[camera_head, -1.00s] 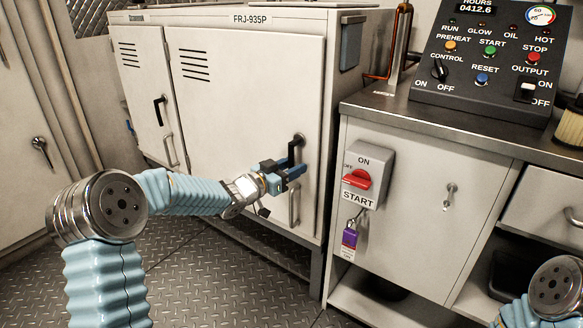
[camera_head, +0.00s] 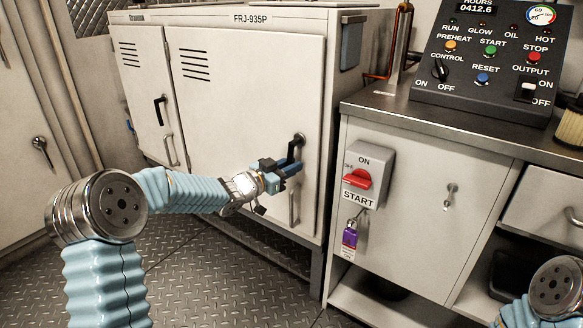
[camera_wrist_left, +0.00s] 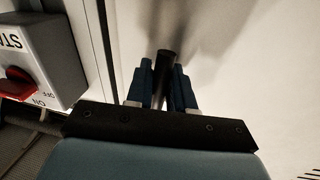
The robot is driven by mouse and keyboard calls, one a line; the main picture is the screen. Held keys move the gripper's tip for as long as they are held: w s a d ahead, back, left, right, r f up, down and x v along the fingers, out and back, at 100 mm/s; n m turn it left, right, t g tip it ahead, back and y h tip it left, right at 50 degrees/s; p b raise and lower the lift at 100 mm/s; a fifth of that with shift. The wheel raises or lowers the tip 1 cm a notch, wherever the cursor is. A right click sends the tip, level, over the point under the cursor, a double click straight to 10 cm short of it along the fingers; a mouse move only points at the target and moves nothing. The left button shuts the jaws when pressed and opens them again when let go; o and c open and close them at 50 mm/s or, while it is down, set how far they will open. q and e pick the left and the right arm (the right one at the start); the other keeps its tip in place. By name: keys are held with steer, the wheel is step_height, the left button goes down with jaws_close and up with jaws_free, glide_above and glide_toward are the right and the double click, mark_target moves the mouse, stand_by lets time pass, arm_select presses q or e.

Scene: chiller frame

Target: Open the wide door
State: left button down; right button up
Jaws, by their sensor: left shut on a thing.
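The wide door (camera_head: 240,120) is the large pale right-hand panel of the cabinet marked FRJ-935P, and it looks closed. Its black lever handle (camera_head: 298,142) is near the right edge and also shows in the left wrist view (camera_wrist_left: 166,58). My left gripper (camera_head: 291,170) is shut on the lower part of this handle, with the dark blue fingers on either side of it in the left wrist view (camera_wrist_left: 164,88). A metal pull bar (camera_head: 294,207) is on the door below the gripper. My right gripper is out of the picture.
A narrower door (camera_head: 143,85) with its own black handle is to the left. A counter cabinet (camera_head: 420,200) with a red START switch (camera_head: 357,179) and a purple padlock (camera_head: 350,236) stands close on the right. Bare tread-plate floor (camera_head: 215,275) lies in front.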

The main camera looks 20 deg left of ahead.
mark_target(281, 137)
arm_select(q)
steer(key=a+m, duration=0.1)
steer(key=m, duration=0.1)
steer(key=w+a+r+m+y, duration=0.1)
steer(key=m, duration=0.2)
steer(key=a+r+m, duration=0.1)
steer(key=a+m, duration=0.1)
steer(key=m, duration=0.1)
steer(key=shift+w+a+r+g+y+p, duration=0.1)
steer(key=shift+w+r+g+y+p, duration=0.1)
steer(key=shift+w+g+y+p, duration=0.15)
steer(key=m, duration=0.1)
steer(key=a+r+m+y, duration=0.1)
steer(key=shift+w+r+m, duration=0.1)
steer(key=shift+r+m, duration=0.2)
steer(key=shift+m, duration=0.1)
steer(key=shift+w+a+r+m+y+b, duration=0.15)
steer(key=shift+r+m+y+b, duration=0.1)
steer(key=shift+r+m, duration=0.45)
steer(key=shift+s+a+r+m+y+b, duration=0.1)
steer(key=shift+r+m+y+b, duration=0.2)
steer(key=shift+m, duration=0.6)
steer(key=shift+r, duration=0.1)
